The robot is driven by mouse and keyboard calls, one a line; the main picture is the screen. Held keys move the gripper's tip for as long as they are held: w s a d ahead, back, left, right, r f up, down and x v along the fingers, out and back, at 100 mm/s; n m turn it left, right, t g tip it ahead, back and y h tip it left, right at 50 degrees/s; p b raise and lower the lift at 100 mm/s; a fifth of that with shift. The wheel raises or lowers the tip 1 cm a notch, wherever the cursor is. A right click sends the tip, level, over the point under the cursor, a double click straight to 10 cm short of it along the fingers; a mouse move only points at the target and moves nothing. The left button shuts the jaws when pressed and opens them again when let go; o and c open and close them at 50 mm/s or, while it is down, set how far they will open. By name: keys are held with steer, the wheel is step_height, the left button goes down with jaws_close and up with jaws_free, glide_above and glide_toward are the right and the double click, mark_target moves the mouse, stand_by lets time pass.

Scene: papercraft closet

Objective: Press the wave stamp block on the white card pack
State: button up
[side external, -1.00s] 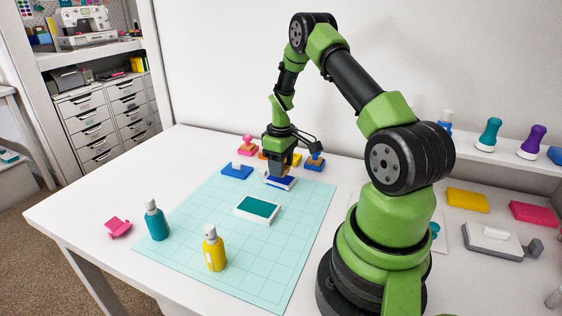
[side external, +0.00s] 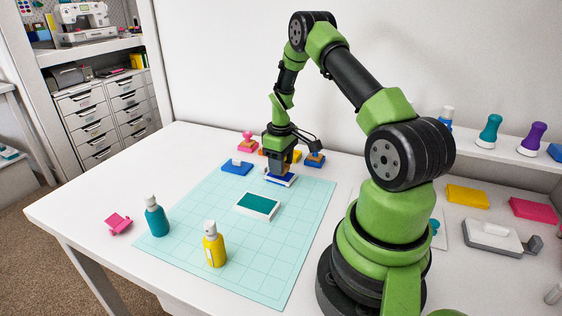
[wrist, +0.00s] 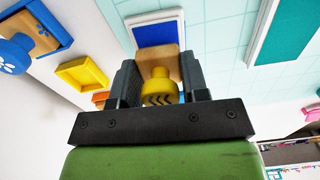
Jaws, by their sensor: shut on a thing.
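My gripper (side external: 281,168) is shut on the wave stamp block (wrist: 158,66), a wooden block with a yellow knob marked with dark wavy lines. In the wrist view the block sits between both fingers (wrist: 160,88). It is over the near end of a white-rimmed block with a blue top (wrist: 159,33), which also shows under my gripper in the side view (side external: 280,180). I cannot tell whether they touch. A similar white-rimmed block with a teal top (side external: 257,206) lies on the mat. I cannot tell which thing is the white card pack.
The pale teal grid mat (side external: 220,253) has free room around the teal-topped block. A teal bottle (side external: 156,218) and a yellow bottle (side external: 214,246) stand towards the front. A blue case (side external: 237,168) lies left of my gripper. An empty yellow tray (wrist: 82,75) lies nearby.

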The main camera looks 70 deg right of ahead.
steer(key=shift+f, duration=0.5)
stand_by(0.8)
steer(key=shift+r, duration=0.75)
steer(key=shift+f, duration=0.7)
stand_by(0.9)
steer(key=shift+r, duration=0.65)
steer(key=shift+f, duration=0.75)
stand_by(0.7)
